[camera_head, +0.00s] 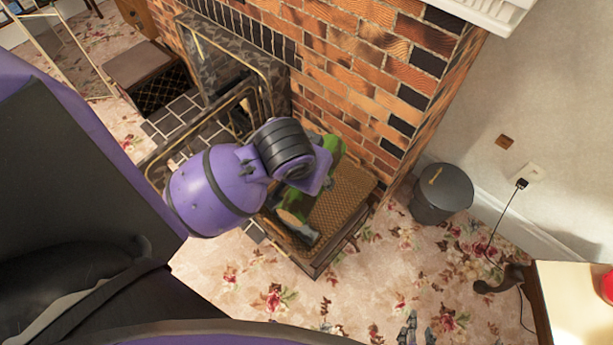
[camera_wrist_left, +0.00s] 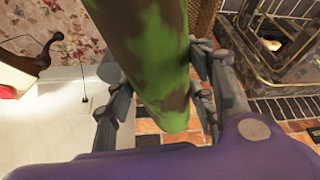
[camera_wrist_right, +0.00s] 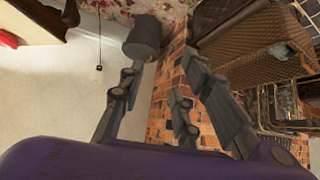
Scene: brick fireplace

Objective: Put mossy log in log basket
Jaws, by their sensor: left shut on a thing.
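The mossy log (camera_head: 329,150), brown with bright green moss, shows partly over the woven log basket (camera_head: 346,205) beside the brick fireplace. My left wrist hides much of it. My left gripper (camera_wrist_left: 160,90) is shut on the log, one finger on each side. From the head view I cannot tell whether the log touches the basket. The basket's woven side also shows in the right wrist view (camera_wrist_right: 245,45). My right gripper (camera_head: 418,334) shows only its fingertips at the bottom of the head view, away from the basket. In the right wrist view it is open and empty.
A dark round bin (camera_head: 440,194) stands right of the basket by the wall. The brick fireplace (camera_head: 350,70) rises behind the basket, with a metal screen (camera_head: 215,65) to its left. A table (camera_head: 570,300) with a red object is at the lower right. Flowered carpet lies in front.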

